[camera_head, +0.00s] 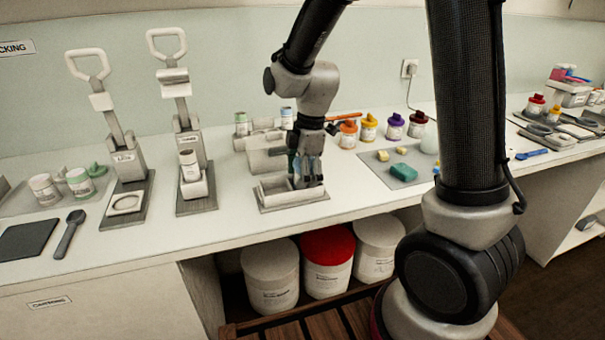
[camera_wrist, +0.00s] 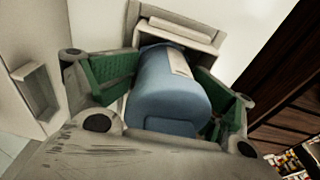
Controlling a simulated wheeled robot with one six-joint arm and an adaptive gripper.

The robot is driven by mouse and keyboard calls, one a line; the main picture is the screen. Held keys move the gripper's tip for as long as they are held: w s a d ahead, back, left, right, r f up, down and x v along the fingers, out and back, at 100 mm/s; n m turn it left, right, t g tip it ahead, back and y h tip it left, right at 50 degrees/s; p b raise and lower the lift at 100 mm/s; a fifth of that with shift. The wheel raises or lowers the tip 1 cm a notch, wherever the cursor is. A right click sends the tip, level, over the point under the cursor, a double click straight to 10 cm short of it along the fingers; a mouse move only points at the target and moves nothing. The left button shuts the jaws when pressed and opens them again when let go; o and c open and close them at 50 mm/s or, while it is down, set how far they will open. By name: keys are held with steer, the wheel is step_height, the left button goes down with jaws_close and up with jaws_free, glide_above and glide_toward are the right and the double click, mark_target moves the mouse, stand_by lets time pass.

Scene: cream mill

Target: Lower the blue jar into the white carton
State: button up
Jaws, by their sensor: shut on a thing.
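My gripper (camera_head: 306,178) points down over the counter and is shut on the blue jar. In the wrist view the blue jar (camera_wrist: 168,88), with a pale label, sits between the green finger pads of my gripper (camera_wrist: 166,82). In the head view my fingers hide most of the jar. A low, open white carton (camera_head: 272,192) on a dark-edged base lies right under my gripper. A pale open box end, seemingly the carton (camera_wrist: 146,36), shows just beyond the jar in the wrist view. I cannot tell how far the jar is inside it.
A pale block-like fixture (camera_head: 265,158) stands close behind the carton. Two lever presses (camera_head: 125,160) (camera_head: 190,150) stand to the left. A grey mat (camera_head: 405,178) with sponges lies to the right, with several coloured-lid jars behind. The counter's front edge is close.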

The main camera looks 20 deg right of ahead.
steer(key=shift+s+d+f, duration=0.15)
steer(key=shift+s+f, duration=0.2)
steer(key=shift+s, duration=0.3)
steer(key=o, duration=1.1)
steer(key=shift+r, duration=0.1)
steer(key=shift+w+r, duration=0.15)
steer(key=shift+r, duration=1.4)
steer(key=shift+w+r, duration=0.1)
steer(key=shift+r, duration=1.45)
